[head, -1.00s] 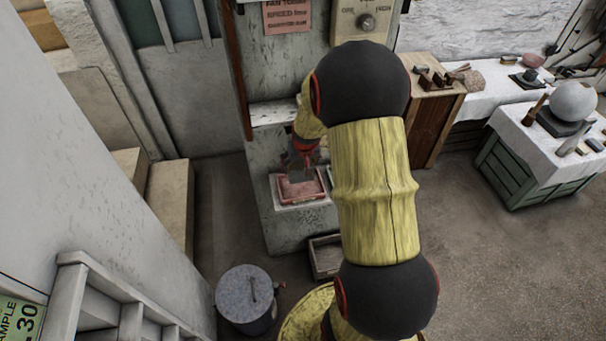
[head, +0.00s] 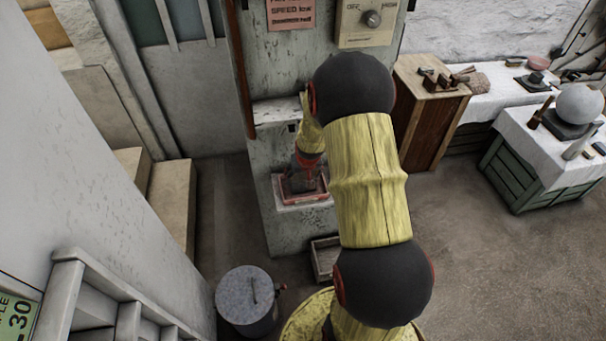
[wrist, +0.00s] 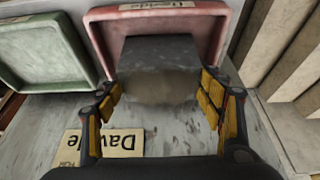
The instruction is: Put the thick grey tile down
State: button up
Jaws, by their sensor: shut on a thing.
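The thick grey tile (wrist: 160,70) is a dark grey block between my fingers in the wrist view. My gripper (wrist: 163,92) is shut on it, with a yellow-padded finger on each side. The tile's far part overlaps the pink tray (wrist: 222,22), which has a raised rim and a paper label. In the head view my gripper (head: 305,172) is low over the same reddish tray (head: 318,196) on the grey stand's ledge. I cannot tell whether the tile touches the tray's bottom.
A green tray (wrist: 40,50) lies left of the pink one. A name card (wrist: 100,143) lies on the worn grey surface nearer me. A lidded grey bin (head: 246,296) and an open wooden box (head: 325,258) stand on the floor. Cloth-covered tables (head: 548,150) are at right.

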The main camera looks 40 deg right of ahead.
jog(key=shift+r, duration=0.1)
jog(key=o, duration=2.1)
jog(key=shift+f, duration=0.2)
